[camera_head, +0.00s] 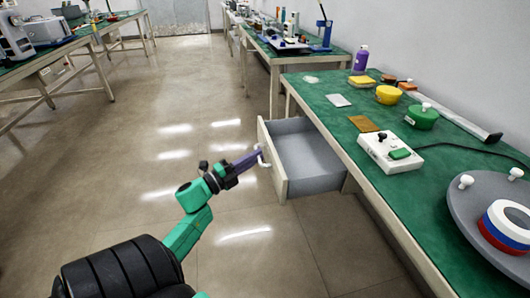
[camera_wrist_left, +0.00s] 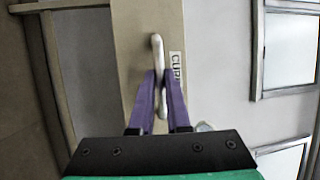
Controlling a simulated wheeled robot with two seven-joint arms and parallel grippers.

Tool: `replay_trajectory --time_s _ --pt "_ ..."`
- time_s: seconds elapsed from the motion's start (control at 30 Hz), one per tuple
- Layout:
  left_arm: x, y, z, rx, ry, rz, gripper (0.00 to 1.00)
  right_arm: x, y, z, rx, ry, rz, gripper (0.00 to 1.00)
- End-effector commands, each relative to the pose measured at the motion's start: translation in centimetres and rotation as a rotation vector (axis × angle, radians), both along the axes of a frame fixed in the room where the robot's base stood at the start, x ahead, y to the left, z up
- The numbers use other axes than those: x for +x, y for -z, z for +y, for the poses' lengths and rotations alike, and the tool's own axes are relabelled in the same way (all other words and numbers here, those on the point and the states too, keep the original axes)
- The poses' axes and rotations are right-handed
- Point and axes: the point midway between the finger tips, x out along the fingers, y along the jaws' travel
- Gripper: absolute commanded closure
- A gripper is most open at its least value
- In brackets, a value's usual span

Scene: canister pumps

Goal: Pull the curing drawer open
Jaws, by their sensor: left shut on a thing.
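The curing drawer (camera_head: 309,157) stands pulled out from under the green-topped bench, and its grey inside shows empty in the head view. Its cream front also fills the middle of the left wrist view (camera_wrist_left: 138,42), with a partly hidden label (camera_wrist_left: 177,68) beside the handle. My left gripper (camera_head: 260,157) is at the drawer front, its purple fingers shut on the white handle (camera_wrist_left: 157,50). The fingers (camera_wrist_left: 161,85) sit one on each side of the handle's lower part. My right gripper is not in view.
The green bench top (camera_head: 325,118) carries a white control box (camera_head: 391,152), a green round container (camera_head: 421,118), a yellow one (camera_head: 389,95), a purple bottle (camera_head: 361,58) and a grey round plate (camera_head: 465,209). Bare floor (camera_head: 180,110) lies left of the drawer.

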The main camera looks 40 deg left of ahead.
Motion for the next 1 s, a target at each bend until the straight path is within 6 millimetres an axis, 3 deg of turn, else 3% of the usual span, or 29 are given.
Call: replay_trajectory --time_s 0.2,0.53,0.57,0.6,0.63,1.0 --pt "-1.4 0.2 0.9 0.001 0.0 0.004 1.0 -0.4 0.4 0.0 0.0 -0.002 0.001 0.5" --pt "-1.5 0.2 1.0 0.001 0.001 0.003 1.0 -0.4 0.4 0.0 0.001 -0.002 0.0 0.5" --pt "-1.5 0.1 1.0 0.001 0.001 0.003 0.78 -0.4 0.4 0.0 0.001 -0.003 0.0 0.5" --pt "-1.5 0.1 1.0 0.001 0.001 0.003 0.62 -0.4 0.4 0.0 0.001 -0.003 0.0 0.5" --pt "-1.5 0.1 1.0 0.001 0.001 0.002 0.55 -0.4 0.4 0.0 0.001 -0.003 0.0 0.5" --pt "-1.8 0.1 1.1 0.0 0.0 0.001 0.55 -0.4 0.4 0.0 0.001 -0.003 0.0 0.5"
